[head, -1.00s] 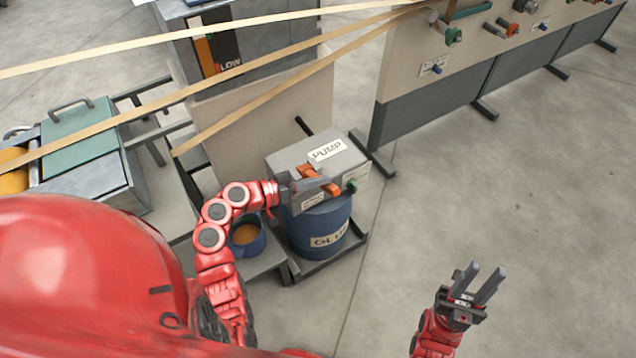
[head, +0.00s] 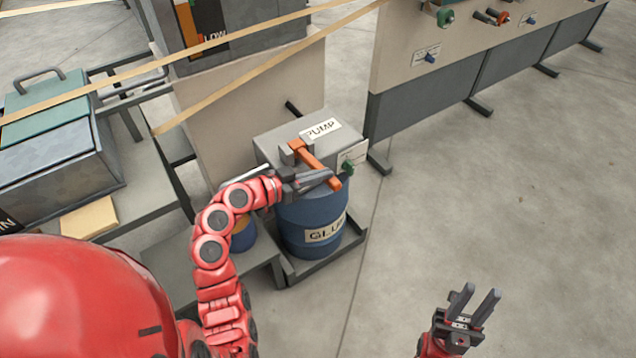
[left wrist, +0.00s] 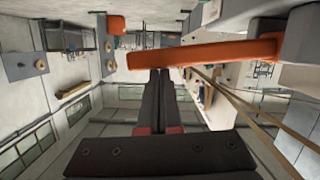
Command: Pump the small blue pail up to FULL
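The pump (head: 285,135) is a grey box marked PUMP on top of a blue drum (head: 300,215) labelled GLUE. Its orange lever (head: 315,166) slants down toward the front right. My left gripper (head: 325,178) is at the lever's lower part. In the left wrist view the orange lever (left wrist: 200,54) crosses just past the fingertips (left wrist: 160,72), which are together with nothing visible between them; contact is unclear. The small blue pail (head: 243,238) stands left of the drum, mostly hidden behind my left arm; its fill level cannot be read. My right gripper (head: 472,308) is open and empty.
A green knob (head: 347,168) sits on the pump's right side. Tan strips (head: 255,95) run across above the pump. A panel (head: 410,65) with knobs stands behind right, a bench with a teal-lidded box (head: 45,110) at left. The floor at right is clear.

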